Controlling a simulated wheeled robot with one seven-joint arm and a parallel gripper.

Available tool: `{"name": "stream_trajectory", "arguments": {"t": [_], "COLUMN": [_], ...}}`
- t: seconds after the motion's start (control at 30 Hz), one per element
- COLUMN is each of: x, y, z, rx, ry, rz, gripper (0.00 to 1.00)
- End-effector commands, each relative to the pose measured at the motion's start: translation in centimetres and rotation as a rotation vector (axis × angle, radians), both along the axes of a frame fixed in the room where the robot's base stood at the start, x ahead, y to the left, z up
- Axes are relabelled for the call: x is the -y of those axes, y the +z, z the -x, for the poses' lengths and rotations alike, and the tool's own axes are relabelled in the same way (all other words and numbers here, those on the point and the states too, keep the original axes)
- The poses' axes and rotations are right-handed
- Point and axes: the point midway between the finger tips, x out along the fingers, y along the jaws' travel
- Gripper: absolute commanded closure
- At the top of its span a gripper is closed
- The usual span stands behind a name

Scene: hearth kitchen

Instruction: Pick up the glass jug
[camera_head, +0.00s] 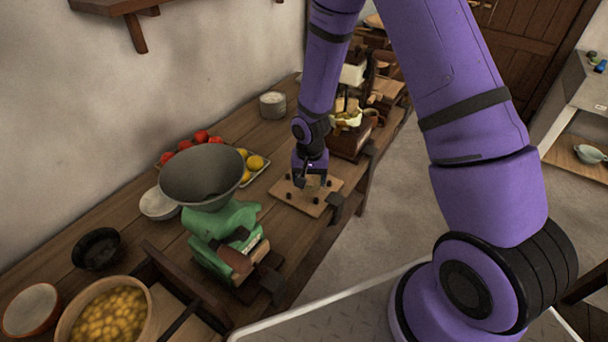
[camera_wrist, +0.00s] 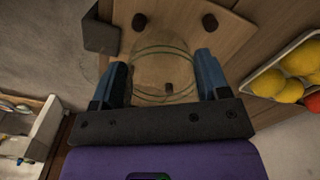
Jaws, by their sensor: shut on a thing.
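The glass jug (camera_wrist: 162,62) is clear, with thin greenish rings, and shows in the wrist view between the two blue fingers of my gripper (camera_wrist: 163,82). The fingers press on its opposite sides, so my gripper is shut on it. In the head view the jug (camera_head: 313,185) is small and faint, under my gripper (camera_head: 311,178), and largely hidden by it. It is over a wooden board (camera_head: 293,197) with dark round knobs. I cannot tell whether the jug touches the board.
A green scale with a grey pan (camera_head: 203,173) stands left of the board. A tray of lemons (camera_head: 255,162) and red fruit lies behind. A wooden box-like grinder (camera_head: 350,140) is close behind my gripper. The table's front edge is to the right.

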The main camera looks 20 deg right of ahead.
Motion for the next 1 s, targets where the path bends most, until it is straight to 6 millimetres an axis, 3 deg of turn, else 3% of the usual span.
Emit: {"name": "stream_trajectory", "arguments": {"t": [0.3,0.5,0.8,0.9,1.0], "x": [1.1,1.5,1.7,1.8,2.1], "y": [0.8,1.0,1.2,1.0,0.8], "z": [7.8,10.9,12.2,11.2,8.7], "rx": [-0.001,-0.001,0.001,0.003,0.004], "ry": [-0.001,-0.001,0.000,0.019,0.067], "rz": [0.001,0.001,0.000,-0.001,-0.001], "gripper": [0.59,0.59,0.59,0.59,0.59]}}
